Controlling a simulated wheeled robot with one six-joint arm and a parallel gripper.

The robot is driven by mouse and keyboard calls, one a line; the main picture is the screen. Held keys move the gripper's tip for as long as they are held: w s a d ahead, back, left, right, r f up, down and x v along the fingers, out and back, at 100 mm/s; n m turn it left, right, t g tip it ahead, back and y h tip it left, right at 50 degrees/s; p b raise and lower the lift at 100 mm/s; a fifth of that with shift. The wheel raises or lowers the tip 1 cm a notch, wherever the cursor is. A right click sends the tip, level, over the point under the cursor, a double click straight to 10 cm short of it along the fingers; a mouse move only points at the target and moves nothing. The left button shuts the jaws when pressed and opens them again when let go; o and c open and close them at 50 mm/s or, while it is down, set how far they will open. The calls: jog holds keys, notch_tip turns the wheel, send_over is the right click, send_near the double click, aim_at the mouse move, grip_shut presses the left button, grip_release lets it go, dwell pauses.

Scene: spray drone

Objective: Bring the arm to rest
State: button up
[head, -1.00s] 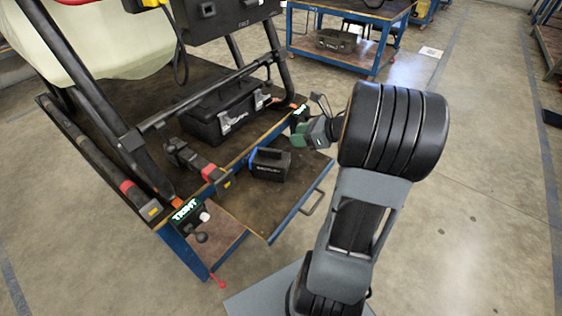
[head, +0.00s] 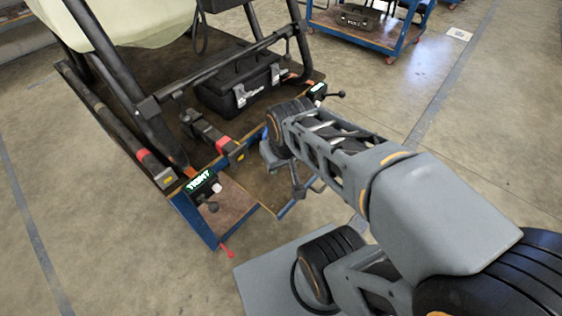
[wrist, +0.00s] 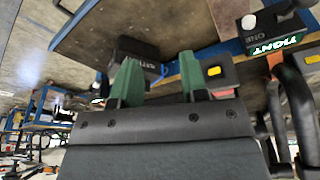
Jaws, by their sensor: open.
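My arm (head: 340,150) reaches from the lower right toward the workbench in the head view, and it hides my gripper there. In the wrist view my gripper (wrist: 158,80) has its two green fingers apart, with nothing held between them. A dark battery (wrist: 138,52) sits on the bench's pull-out shelf (wrist: 125,22), just beyond the left finger. The arm hides the battery in the head view. The shelf (head: 262,190) shows only partly beneath the arm.
A blue cart (head: 375,30) stands at the back. The floor (head: 490,140) to the right is mostly clear.

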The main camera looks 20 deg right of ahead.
jog(key=shift+s+a, duration=0.15)
jog(key=shift+s, duration=0.05)
jog(key=w+d+r+h+p, duration=0.1)
jog(key=d+r+p, duration=0.2)
jog(key=r+p, duration=0.65)
jog(key=w+d+r+h+p, duration=0.1)
jog(key=d+r+p, duration=0.1)
jog(key=r+p, duration=0.75)
jog(key=s+a+r+y+p, duration=0.2)
jog(key=a+r+p, duration=0.3)
jog(key=r+p, duration=0.2)
jog(key=shift+a+r+t, duration=0.2)
jog(key=shift+r+t, duration=0.1)
jog(key=shift+r, duration=0.45)
jog(key=shift+s+d, duration=0.1)
jog(key=shift+d, duration=0.05)
